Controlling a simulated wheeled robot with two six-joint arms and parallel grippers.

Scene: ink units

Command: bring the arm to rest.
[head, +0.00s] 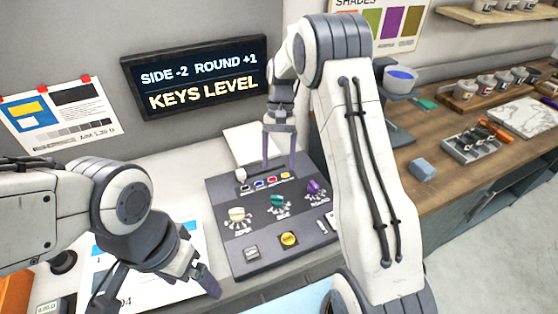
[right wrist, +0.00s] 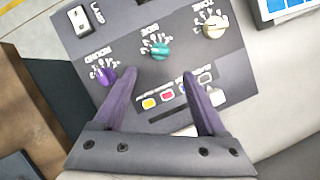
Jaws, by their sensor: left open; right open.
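My right gripper (head: 279,165) hangs over the back part of the dark control panel (head: 222,205), fingers pointing down. In the right wrist view its two purple fingers (right wrist: 160,78) are spread with nothing between them, over the row of small coloured keys (right wrist: 165,99). Whether the tips touch the panel I cannot tell. My left gripper (head: 202,280) is low at the panel's front left, over printed paper; it is open and holds nothing visible.
A dark sign (head: 200,78) behind the panel reads "SIDE -2 ROUND +1 KEYS LEVEL". My right arm hides part of the panel's right side.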

